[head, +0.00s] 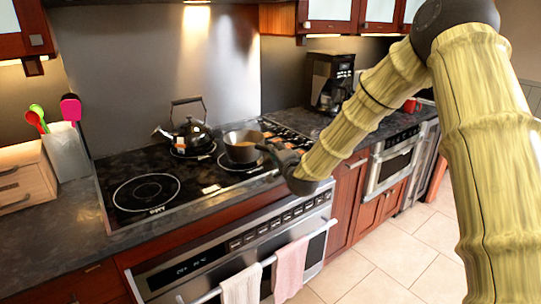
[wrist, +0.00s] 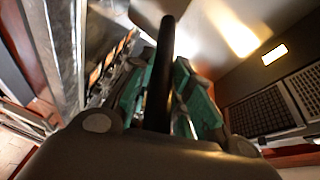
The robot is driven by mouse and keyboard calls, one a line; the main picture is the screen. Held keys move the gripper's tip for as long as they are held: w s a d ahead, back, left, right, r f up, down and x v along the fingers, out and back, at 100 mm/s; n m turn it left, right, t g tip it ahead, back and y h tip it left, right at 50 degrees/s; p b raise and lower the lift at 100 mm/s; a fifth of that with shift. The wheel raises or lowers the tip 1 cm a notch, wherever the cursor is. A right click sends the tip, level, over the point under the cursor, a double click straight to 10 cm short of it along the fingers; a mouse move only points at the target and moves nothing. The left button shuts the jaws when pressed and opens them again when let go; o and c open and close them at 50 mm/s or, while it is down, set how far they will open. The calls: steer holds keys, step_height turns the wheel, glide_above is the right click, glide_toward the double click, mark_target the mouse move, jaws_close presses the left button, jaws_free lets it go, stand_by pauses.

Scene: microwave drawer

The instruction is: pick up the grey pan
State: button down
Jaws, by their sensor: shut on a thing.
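The grey pan (head: 243,147) is at the right-hand part of the cooktop, over a burner ring, and looks upright. Something brownish shows inside it. I cannot tell whether its base touches the glass. My gripper (head: 279,152) is at the pan's right side, where the handle is, and largely covers the handle. In the wrist view, the teal-padded fingers of my gripper (wrist: 160,88) are shut on a dark bar, the pan's handle (wrist: 160,55), which runs up between them. The pan's bowl cannot be made out in the wrist view.
A kettle (head: 188,130) stands on the burner just left of the pan. The front-left burner (head: 146,192) is empty. A coffee maker (head: 328,80) stands on the counter at the back right. A utensil holder (head: 67,152) is at the left. Towels (head: 291,268) hang on the oven handle.

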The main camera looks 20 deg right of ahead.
steer(key=s+d+r+b, duration=0.1)
steer(key=s+d, duration=0.4)
steer(key=s, duration=0.6)
steer(key=shift+s+r+b, duration=0.2)
steer(key=shift+s+b, duration=0.05)
steer(key=shift+b, duration=0.3)
steer(key=shift+d, duration=0.1)
stand_by(0.4)
